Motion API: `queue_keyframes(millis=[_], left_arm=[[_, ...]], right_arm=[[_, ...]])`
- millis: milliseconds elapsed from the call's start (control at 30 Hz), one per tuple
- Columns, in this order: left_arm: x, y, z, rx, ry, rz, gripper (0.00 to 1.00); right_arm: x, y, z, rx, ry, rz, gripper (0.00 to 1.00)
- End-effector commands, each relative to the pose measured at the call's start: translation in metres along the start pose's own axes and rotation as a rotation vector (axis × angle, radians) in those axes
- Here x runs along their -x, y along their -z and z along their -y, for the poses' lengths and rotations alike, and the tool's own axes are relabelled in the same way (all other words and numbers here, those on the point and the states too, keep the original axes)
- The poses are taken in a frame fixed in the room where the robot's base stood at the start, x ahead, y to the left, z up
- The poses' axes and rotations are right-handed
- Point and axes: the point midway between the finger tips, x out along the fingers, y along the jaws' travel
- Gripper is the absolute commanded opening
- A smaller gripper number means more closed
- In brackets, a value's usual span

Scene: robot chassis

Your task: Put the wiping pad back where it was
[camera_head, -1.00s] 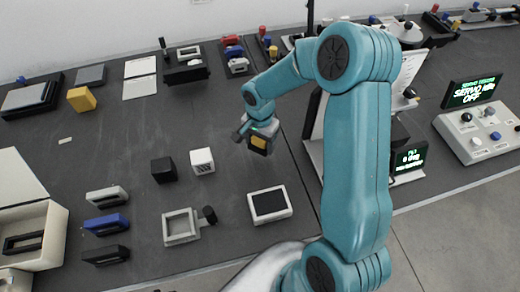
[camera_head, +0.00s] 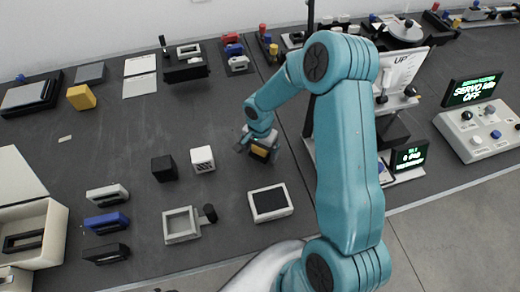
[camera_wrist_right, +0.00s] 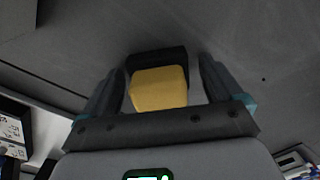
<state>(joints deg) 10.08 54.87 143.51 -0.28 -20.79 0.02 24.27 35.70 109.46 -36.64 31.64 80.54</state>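The wiping pad, a yellow block with a dark part, lies low over or on the dark mat right of centre in the head view (camera_head: 261,152). In the right wrist view it sits between the fingers (camera_wrist_right: 159,88). My right gripper (camera_head: 259,145) reaches down over it. In the wrist view the right gripper (camera_wrist_right: 162,75) has its fingers on either side of the pad, with a visible gap at the right and a thinner one at the left. It looks open. The pad's underside is hidden, so contact with the mat cannot be told. My left gripper is not in view.
A white-framed dark panel (camera_head: 270,203) lies in front of the pad. A white cube (camera_head: 202,159) and a black cube (camera_head: 163,168) stand to its left. A stand with a white panel (camera_head: 403,72) is at the right. The mat (camera_head: 205,110) behind the cubes is clear.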

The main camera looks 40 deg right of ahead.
Motion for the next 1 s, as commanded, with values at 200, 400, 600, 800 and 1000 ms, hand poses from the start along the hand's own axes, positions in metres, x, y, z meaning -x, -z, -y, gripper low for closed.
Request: queue_keyframes(millis=[200,400,600,800,1000], left_arm=[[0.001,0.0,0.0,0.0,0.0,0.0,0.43],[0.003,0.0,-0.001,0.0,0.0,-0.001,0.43],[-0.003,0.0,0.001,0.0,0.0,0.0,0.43],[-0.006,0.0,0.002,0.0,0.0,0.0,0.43],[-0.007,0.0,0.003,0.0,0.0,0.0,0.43]], right_arm=[[0.001,0.0,0.0,0.0,0.0,0.0,0.93],[0.016,0.001,0.001,-0.001,0.004,-0.004,0.93],[0.063,0.001,0.001,-0.001,0.006,-0.005,0.93],[0.103,0.0,0.001,0.0,0.004,-0.003,0.93],[0.122,0.0,0.0,0.0,0.001,-0.001,0.93]])
